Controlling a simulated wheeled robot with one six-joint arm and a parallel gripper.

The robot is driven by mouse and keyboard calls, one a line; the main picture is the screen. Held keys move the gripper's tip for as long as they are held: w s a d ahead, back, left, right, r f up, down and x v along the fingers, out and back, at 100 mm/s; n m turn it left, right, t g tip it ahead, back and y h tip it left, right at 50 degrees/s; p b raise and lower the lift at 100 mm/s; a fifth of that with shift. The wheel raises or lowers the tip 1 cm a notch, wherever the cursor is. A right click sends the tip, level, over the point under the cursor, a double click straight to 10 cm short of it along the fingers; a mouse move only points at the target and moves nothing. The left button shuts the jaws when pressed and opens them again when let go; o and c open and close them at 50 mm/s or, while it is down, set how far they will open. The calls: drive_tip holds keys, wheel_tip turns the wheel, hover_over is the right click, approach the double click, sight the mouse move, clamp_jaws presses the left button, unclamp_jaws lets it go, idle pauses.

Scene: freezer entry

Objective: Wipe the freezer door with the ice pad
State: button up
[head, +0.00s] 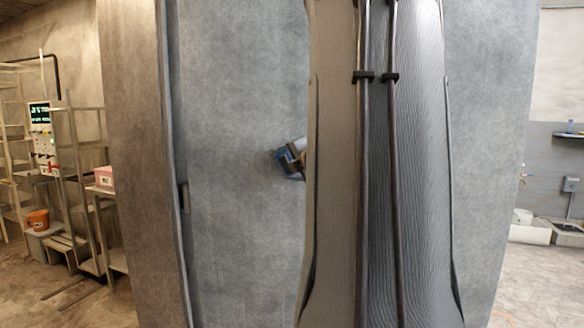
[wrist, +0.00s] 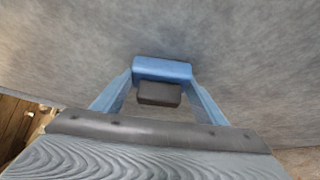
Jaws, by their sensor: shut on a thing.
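The freezer door (head: 240,90) is a large grey, mottled upright panel filling the middle of the head view. Its surface (wrist: 235,45) also fills the upper part of the wrist view. The ice pad (head: 281,162) shows as a small blue block with a dark part, just left of my arm. In the wrist view the ice pad (wrist: 162,68) is a blue bar with a dark block below it. My gripper (wrist: 161,82) is shut on the pad between its two blue fingers. The pad is at the door face; whether it touches is unclear. My arm hides much of the door.
A dark vertical handle (head: 184,197) sits by the door's left edge. Metal shelving (head: 88,150) with a pink-and-white box (head: 103,177) and an orange bucket (head: 38,220) stands far left. A wall shelf (head: 568,135) is at far right. Some floor is clear at right.

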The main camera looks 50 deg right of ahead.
drive_tip(key=shift+w+a+b, duration=0.7)
drive_tip(key=shift+w+a, duration=0.2)
drive_tip(key=shift+w, duration=0.2)
drive_tip(key=shift+w+a+b, duration=0.7)
drive_tip(key=shift+w+a, duration=0.15)
drive_tip(key=shift+w, duration=0.25)
drive_tip(key=shift+w+a+b, duration=0.7)
drive_tip(key=shift+w+a, duration=0.2)
drive_tip(key=shift+w, duration=0.2)
drive_tip(key=shift+r, duration=0.1)
drive_tip(key=shift+s+a+b, duration=0.3)
drive_tip(key=shift+s+a, duration=0.65)
drive_tip(key=shift+a, duration=0.2)
drive_tip(key=shift+s+a+b, duration=0.25)
drive_tip(key=shift+s+a, duration=0.7)
drive_tip(key=shift+a, duration=0.15)
drive_tip(key=shift+s+a, duration=0.1)
drive_tip(key=shift+s+a, duration=0.9)
drive_tip(key=shift+a, duration=0.15)
